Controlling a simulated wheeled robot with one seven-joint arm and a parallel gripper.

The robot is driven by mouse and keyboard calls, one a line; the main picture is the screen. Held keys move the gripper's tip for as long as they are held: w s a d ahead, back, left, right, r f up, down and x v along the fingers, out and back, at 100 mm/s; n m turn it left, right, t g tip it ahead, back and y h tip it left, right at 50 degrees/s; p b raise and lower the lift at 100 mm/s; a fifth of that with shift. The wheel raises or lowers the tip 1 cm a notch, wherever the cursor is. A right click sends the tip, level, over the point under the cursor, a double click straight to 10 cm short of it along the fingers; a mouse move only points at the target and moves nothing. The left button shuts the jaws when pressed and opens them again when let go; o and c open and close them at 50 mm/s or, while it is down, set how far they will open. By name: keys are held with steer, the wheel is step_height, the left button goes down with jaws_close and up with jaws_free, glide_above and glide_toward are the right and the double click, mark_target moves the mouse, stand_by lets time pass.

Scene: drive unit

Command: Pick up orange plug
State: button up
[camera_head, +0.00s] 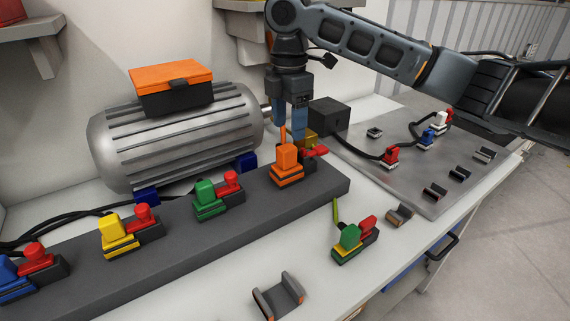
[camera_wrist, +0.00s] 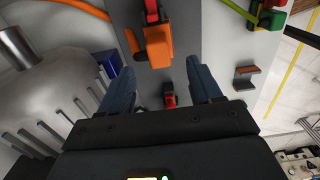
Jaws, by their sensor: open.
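The orange plug (camera_head: 287,158) sits at the right end of the dark grey rail (camera_head: 262,222), with a red part beside it. My gripper (camera_head: 293,132) hangs pointing down just behind the plug, its blue fingers close to it. In the wrist view the orange plug (camera_wrist: 158,46) lies just ahead of the fingertips, roughly centred between their lines. My gripper (camera_wrist: 151,62) is open there, with one finger on each side and nothing held. I cannot tell the exact height gap. An orange cable (camera_wrist: 82,8) runs from the plug's side.
Green (camera_head: 205,195) and yellow (camera_head: 113,230) plugs stand along the rail to the left. A ribbed grey motor (camera_head: 180,135) is behind it. A green plug (camera_head: 348,240) and a dark clip (camera_head: 278,297) lie on the white table in front. A metal plate (camera_head: 430,185) is at right.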

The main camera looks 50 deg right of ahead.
mark_target(287, 146)
steer(key=shift+w+a+f+p, duration=0.1)
steer(key=shift+f+p, duration=0.6)
steer(key=shift+f, duration=2.9)
steer(key=shift+c, duration=0.5)
jaws_close()
steer(key=shift+r, duration=0.15)
step_height(287, 146, up, 10)
steer(key=shift+f+b, duration=0.1)
steer(key=shift+b, duration=0.55)
